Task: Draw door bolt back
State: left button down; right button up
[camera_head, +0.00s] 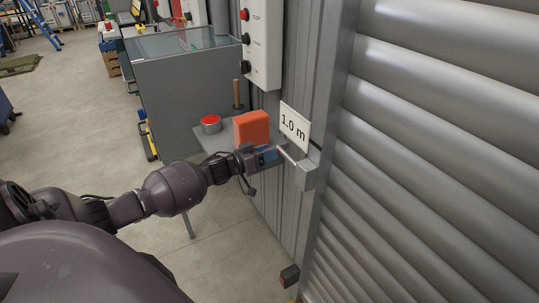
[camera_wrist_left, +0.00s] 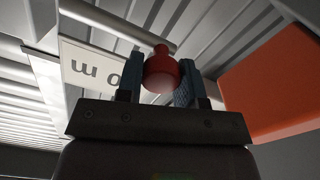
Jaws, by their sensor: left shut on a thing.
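The door bolt (camera_head: 291,157) is a grey metal rod on the wall beside the ribbed roller door (camera_head: 435,150). Its end reaches a grey bracket (camera_head: 306,174) at the door's edge. In the left wrist view the rod (camera_wrist_left: 112,22) runs along the wall, and a red knob (camera_wrist_left: 161,74) sits between the fingers. My left gripper (camera_head: 271,154) is shut on this knob, its blue finger pads on either side. In the head view the gripper mostly hides the knob. My right gripper is not in view.
A "1.0 m" sign (camera_head: 294,125) hangs just above the bolt. An orange box (camera_head: 251,128) and a red-topped tin (camera_head: 211,124) stand on a small shelf (camera_head: 209,139) close behind my gripper. A control box (camera_head: 262,45) is higher up. Open floor lies left.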

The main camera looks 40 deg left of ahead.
pick_arm(q)
jog(key=c, duration=0.8)
grip_release()
jog(key=shift+w+a, duration=0.1)
jog(key=shift+a, duration=0.25)
jog(key=shift+o, duration=0.2)
jog(key=shift+d, duration=0.1)
jog(key=v, duration=1.1)
jog(key=shift+p, duration=0.45)
